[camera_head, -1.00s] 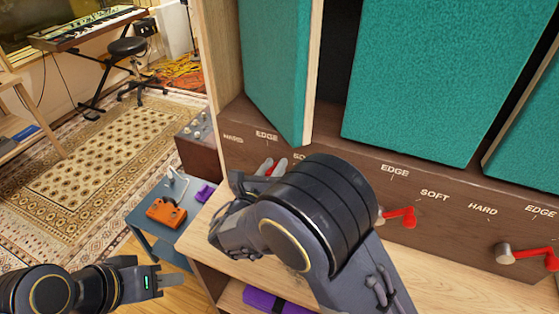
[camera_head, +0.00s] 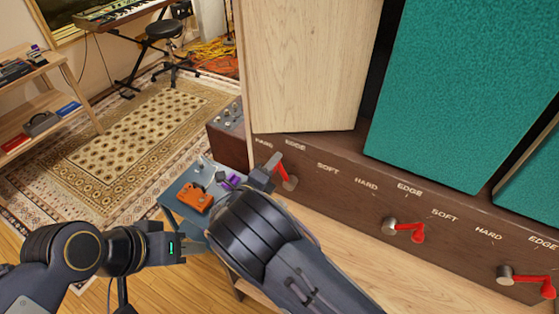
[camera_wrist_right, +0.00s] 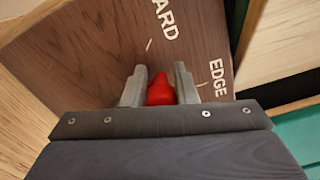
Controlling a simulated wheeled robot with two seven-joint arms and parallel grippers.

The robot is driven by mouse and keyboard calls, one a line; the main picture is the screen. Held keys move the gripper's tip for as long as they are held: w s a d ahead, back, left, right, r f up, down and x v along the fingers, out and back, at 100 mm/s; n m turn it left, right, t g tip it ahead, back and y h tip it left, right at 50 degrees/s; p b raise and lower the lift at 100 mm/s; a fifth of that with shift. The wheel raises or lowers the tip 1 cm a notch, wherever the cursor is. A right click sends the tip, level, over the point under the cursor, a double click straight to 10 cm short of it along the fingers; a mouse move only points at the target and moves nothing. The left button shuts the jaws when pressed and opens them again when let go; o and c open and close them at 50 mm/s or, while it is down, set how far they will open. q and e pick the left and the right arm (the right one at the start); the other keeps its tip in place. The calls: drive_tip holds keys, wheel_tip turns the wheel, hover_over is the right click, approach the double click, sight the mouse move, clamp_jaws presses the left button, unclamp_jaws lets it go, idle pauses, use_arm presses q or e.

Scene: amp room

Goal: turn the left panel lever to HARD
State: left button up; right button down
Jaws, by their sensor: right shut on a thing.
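The left panel (camera_head: 305,65) shows its pale wood face in the head view. Its lever (camera_head: 279,164) is red, on a metal pivot below the panel. The lever slants up and left, between the HARD label (camera_head: 264,143) and the EDGE label (camera_head: 296,145). My right gripper (camera_head: 270,171) is at the lever, its fingers mostly hidden in the head view. In the right wrist view its two grey fingers (camera_wrist_right: 159,88) are shut on the red lever (camera_wrist_right: 160,91). My left gripper (camera_head: 188,248) is at lower left, away from the panels; its fingertips are unclear.
Teal panels (camera_head: 455,85) with red levers (camera_head: 408,230) stand to the right. A wooden ledge (camera_head: 350,255) runs below them. A stool and keyboard stand at the back left.

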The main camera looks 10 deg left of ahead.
drive_tip(key=shift+w+a+f+n, duration=0.2)
drive_tip(key=shift+a+f+n, duration=0.25)
drive_tip(key=shift+n, duration=0.4)
drive_tip(key=shift+w+a+f+n, duration=0.25)
drive_tip(key=shift+f+n, duration=0.2)
drive_tip(key=shift+n, duration=0.4)
drive_tip(key=c, duration=1.2)
unclamp_jaws()
drive_tip(key=shift+a, duration=0.1)
drive_tip(key=shift+s, duration=0.15)
